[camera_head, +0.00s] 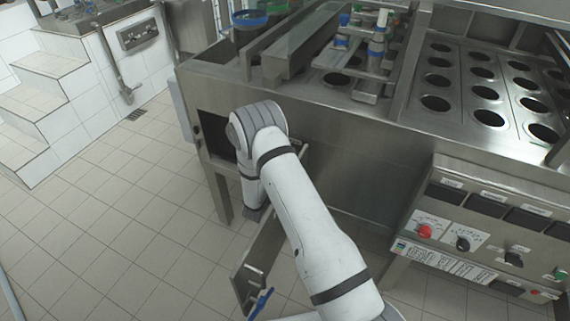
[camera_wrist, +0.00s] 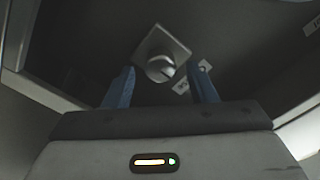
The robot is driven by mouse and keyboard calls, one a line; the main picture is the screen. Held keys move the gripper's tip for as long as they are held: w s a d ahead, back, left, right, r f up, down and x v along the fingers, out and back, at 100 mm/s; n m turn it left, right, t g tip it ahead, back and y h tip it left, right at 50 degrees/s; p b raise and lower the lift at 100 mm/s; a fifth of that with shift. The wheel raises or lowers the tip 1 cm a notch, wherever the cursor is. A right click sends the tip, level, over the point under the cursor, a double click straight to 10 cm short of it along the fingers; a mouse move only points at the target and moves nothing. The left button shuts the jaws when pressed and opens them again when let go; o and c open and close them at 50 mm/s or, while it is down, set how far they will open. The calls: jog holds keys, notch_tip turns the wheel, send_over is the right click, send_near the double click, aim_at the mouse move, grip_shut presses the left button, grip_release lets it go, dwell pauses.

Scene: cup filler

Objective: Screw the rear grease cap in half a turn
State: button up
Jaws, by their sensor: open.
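In the wrist view, a rounded metal cap (camera_wrist: 160,69) sits on a square metal plate (camera_wrist: 162,45) inside a dark space. It looks like a grease cap; I cannot tell from here whether it is the rear one. My gripper (camera_wrist: 163,72) is open, its two blue fingers apart on the left and right of the cap, with visible gaps on both sides. I cannot tell how far the fingertips are from it in depth. In the head view my arm reaches to the opening (camera_head: 214,136) in the machine's side, and my gripper is hidden there.
The steel machine (camera_head: 340,150) with cup holes stands above and right. A control panel (camera_head: 470,240) is at the right. Tiled floor (camera_head: 130,220) is clear at left.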

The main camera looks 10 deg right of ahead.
jog(key=shift+w+d, duration=0.35)
jog(key=shift+w, duration=0.1)
jog(key=shift+a, duration=0.1)
jog(key=c, duration=1)
